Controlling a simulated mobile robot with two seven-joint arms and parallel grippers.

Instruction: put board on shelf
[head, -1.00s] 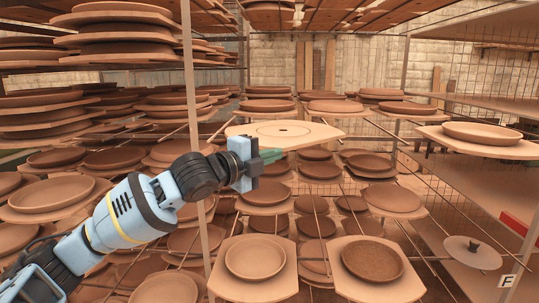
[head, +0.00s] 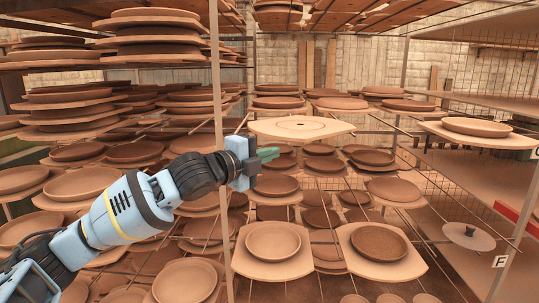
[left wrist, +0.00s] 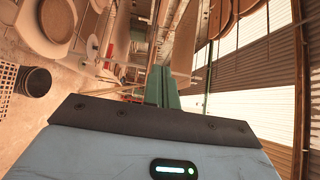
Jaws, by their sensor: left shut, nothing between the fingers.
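An empty, pale board (head: 300,128) with a small dark mark at its middle lies level on the rods of the rack's upper tier in the head view. My left gripper (head: 267,154) is just below and in front of the board's left part, apart from it as far as I can tell. Its green fingers are shut with nothing between them. The shut fingers also show in the left wrist view (left wrist: 161,87); I cannot make out the board there. My right gripper is not in view.
A rack post (head: 217,110) stands close to my left arm. Boards with brown plates fill tiers left and behind; two plated boards (head: 272,242) (head: 382,245) sit below the gripper. A shelf (head: 480,138) with a plated board stands at right. A round disc (head: 468,237) is lower right.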

